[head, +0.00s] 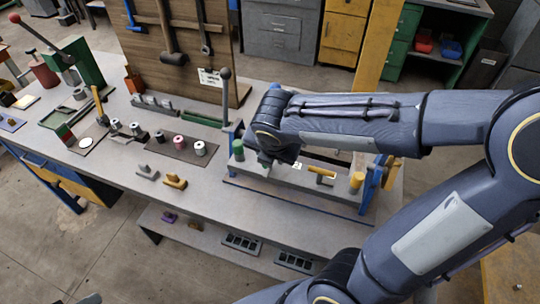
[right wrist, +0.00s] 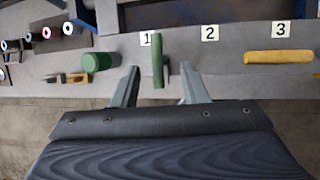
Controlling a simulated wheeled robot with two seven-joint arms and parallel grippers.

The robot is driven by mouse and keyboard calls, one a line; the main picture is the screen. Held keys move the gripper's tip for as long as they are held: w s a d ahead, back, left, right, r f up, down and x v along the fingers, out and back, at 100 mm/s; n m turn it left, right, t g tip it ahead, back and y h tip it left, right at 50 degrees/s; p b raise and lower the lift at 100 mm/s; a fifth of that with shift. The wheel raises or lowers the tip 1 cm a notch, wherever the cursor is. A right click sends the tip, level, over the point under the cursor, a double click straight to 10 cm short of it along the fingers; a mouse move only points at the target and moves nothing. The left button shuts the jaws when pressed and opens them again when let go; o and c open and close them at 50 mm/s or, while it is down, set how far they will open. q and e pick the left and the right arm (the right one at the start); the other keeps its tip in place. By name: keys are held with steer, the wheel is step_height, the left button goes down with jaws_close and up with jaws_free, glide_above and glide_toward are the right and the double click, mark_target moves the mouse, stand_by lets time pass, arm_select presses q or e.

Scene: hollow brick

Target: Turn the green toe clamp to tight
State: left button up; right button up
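The green toe clamp (right wrist: 158,60) shows in the right wrist view as a green bar beside the label "1", pointing roughly toward me. My right gripper (right wrist: 160,72) is open, with one finger on each side of the bar and a visible gap on both sides. In the head view my right wrist and hand cover most of this clamp and its fingers. A yellow bar handle (right wrist: 279,57) lies crosswise by the label "3"; it also shows in the head view (head: 322,174). My left gripper is not in view.
A green cylinder (right wrist: 98,61) stands left of the clamp, and a yellow cylinder (head: 356,181) at the fixture's right end. Blue uprights (head: 372,184) flank the fixture. Spools (head: 199,148) and small blocks (head: 175,181) lie to the left on the grey bench (head: 215,195).

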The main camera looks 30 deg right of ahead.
steer(key=shift+v, duration=1.75)
steer(key=s+a+f+m+y, duration=0.1)
steer(key=s+m+y, duration=0.2)
steer(key=m, duration=1)
steer(key=s+a+f+m+t+y, duration=0.1)
steer(key=s+m+y, duration=0.1)
steer(key=s+m, duration=0.8)
steer(key=m, duration=0.4)
steer(key=shift+a+m+y, duration=0.25)
steer(key=shift+m+y, duration=0.05)
steer(key=shift+y, duration=0.1)
